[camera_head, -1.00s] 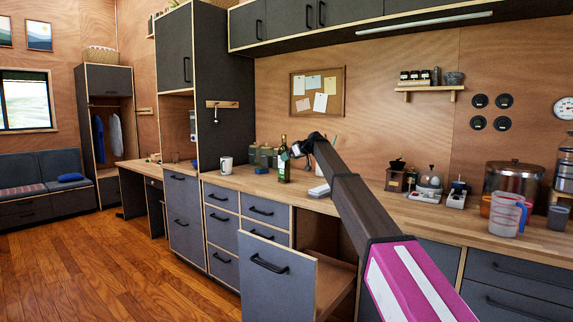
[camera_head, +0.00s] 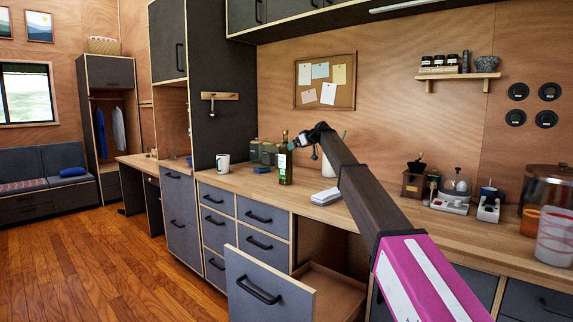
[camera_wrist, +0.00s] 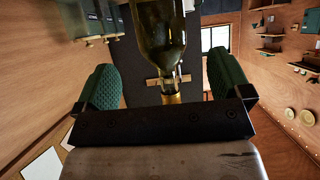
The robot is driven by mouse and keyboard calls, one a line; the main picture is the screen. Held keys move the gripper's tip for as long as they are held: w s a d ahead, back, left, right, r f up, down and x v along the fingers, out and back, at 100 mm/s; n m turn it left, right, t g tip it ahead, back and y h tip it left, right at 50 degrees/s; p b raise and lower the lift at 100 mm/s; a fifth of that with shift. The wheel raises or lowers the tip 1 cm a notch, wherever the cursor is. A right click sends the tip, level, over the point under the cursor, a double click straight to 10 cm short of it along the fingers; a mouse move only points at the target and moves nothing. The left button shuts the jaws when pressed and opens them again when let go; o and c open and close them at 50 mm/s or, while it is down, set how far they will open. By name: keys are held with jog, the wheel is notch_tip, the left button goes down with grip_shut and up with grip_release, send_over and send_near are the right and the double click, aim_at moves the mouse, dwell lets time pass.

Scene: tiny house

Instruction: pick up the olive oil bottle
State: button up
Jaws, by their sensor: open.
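The olive oil bottle (camera_head: 285,168) is a dark green glass bottle with a label, upright on the wooden counter (camera_head: 262,187). My gripper (camera_head: 294,146) is close to the bottle's upper part, on its right side. In the wrist view the bottle (camera_wrist: 160,38) appears neck-down, its neck pointing toward the gripper's palm. My gripper's green padded fingers (camera_wrist: 164,78) are spread wide, one on each side of the bottle, with a visible gap on both sides. Nothing is held. Whether the neck touches the palm cannot be told.
A white mug (camera_head: 223,163) and several jars (camera_head: 262,152) stand left of the bottle. A white box (camera_head: 326,196) lies to its right. A coffee grinder (camera_head: 414,180) stands further right. An open drawer (camera_head: 270,285) juts out below the counter.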

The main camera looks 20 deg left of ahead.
aim_at(285, 152)
jog(key=x, duration=0.9)
jog(key=shift+s+a, duration=0.1)
jog(key=c, duration=1.5)
jog(key=shift+r, duration=0.1)
grip_shut()
